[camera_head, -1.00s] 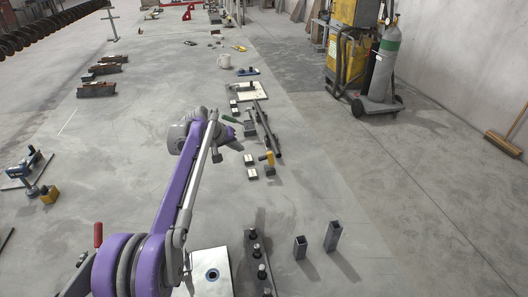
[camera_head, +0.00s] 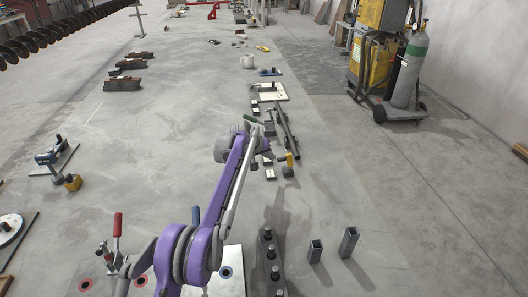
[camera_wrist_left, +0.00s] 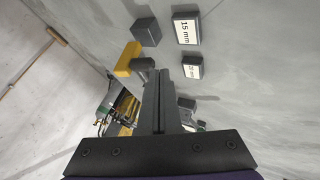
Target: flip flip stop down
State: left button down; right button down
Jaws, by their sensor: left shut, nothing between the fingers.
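I cannot tell for certain which part is the flip stop. A small dark part with a yellow piece (camera_head: 289,158) stands beside a dark rail (camera_head: 286,130) right of centre in the head view. A yellow bar (camera_wrist_left: 128,58), likely the same part, shows in the left wrist view just left of my fingers. My left gripper (camera_wrist_left: 161,76) is shut and empty, its tips close to that part; I cannot tell whether they touch. In the head view my purple left arm mostly hides the gripper. My right gripper is not in view.
Labelled blocks, one reading 15 mm (camera_wrist_left: 186,30), lie near my fingers beside a plain dark block (camera_wrist_left: 146,32). Two square tubes (camera_head: 348,242) and a row of dark knobs (camera_head: 268,252) stand in front. A red-handled clamp (camera_head: 117,226) is at lower left.

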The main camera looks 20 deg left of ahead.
pick_arm(q)
jog(key=d, duration=0.2)
jog(key=w+d+r, duration=0.1)
jog(key=shift+w+d, duration=0.1)
jog(key=shift+d, duration=0.1)
jog(key=shift+p, duration=0.3)
